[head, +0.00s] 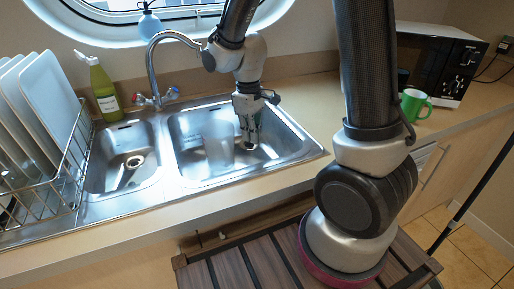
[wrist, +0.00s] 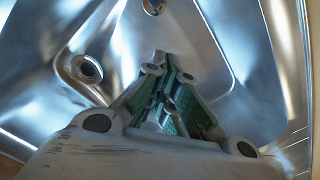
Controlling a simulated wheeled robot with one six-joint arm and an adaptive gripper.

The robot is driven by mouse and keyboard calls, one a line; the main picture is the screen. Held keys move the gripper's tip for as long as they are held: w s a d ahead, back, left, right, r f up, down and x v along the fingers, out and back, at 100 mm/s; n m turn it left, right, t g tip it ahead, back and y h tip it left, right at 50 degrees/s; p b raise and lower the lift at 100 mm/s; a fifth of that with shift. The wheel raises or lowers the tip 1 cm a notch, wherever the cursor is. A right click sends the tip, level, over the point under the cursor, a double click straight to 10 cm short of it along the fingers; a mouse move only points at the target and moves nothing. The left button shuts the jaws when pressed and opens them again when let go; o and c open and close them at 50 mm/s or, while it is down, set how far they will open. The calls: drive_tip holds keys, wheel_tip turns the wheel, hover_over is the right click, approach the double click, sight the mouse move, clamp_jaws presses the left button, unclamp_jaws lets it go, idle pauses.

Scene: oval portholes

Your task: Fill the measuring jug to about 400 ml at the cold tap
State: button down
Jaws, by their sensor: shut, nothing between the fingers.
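The measuring jug (head: 218,146) looks clear and stands in the right basin (head: 184,172), under the tap side of the sink. I cannot read its marks or tell its water level. The chrome tap (head: 152,62) arches over the sink from behind, with two small handles (head: 141,99) at its base; I cannot tell which is cold. No stream of water shows. My gripper (head: 248,146) points down into the right basin, just right of the jug and apparently apart from it. In the wrist view my green-padded fingers (wrist: 160,56) meet at the tips, empty.
A dish rack (head: 50,196) with white plates stands at the left. A green bottle (head: 103,92) stands behind the sink. A green mug (head: 414,104) and a microwave (head: 440,62) are at the right.

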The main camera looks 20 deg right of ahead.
sight(221, 149)
drive_tip(key=shift+n+t, duration=0.3)
drive_tip(key=shift+n, duration=0.1)
drive_tip(key=f, duration=0.7)
drive_tip(key=w+f, duration=0.1)
drive_tip(key=f, duration=0.2)
drive_tip(key=shift+d+f, duration=0.15)
drive_tip(key=shift+d, duration=0.05)
drive_tip(key=shift+w+a+r, duration=0.2)
drive_tip(key=shift+w+a, duration=0.75)
drive_tip(key=shift+w, duration=0.2)
drive_tip(key=shift+w+a, duration=0.4)
drive_tip(key=shift+w, duration=0.1)
drive_tip(key=w+a, duration=0.1)
drive_tip(key=w, duration=0.1)
drive_tip(key=w+a, duration=0.2)
drive_tip(key=shift+w+a, duration=0.1)
drive_tip(key=shift+a, duration=0.15)
